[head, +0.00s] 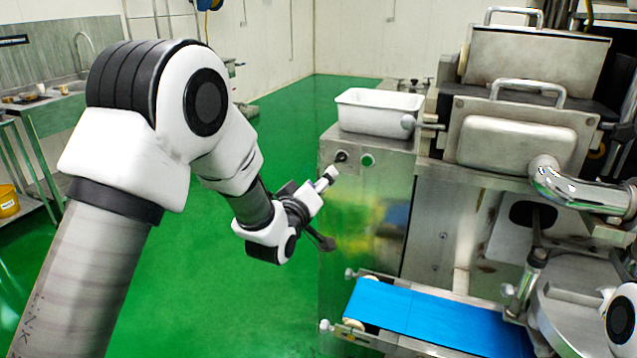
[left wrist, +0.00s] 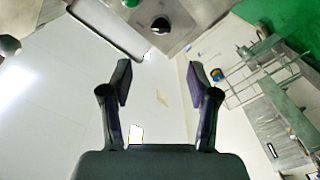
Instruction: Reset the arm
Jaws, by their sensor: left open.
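My left gripper (head: 328,208) is open and empty, in front of the steel cabinet of the encrusting machine (head: 385,205). Its two fingers stand apart in the left wrist view (left wrist: 160,75), with nothing between them. The upper finger is close below a black knob (head: 341,157) on the cabinet's panel; I cannot tell whether they touch. A green button (head: 368,160) sits right of the knob. The left wrist view shows the knob (left wrist: 160,25) beyond the fingertips. Only a white piece of my right arm shows at the lower right edge of the head view; its gripper is hidden.
A white tray (head: 380,112) stands on top of the cabinet. A blue conveyor belt (head: 430,318) juts out low in front. Steel hoppers (head: 520,140) rise at the right. Green floor (head: 230,310) is clear left of the machine. A sink counter (head: 45,105) stands far left.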

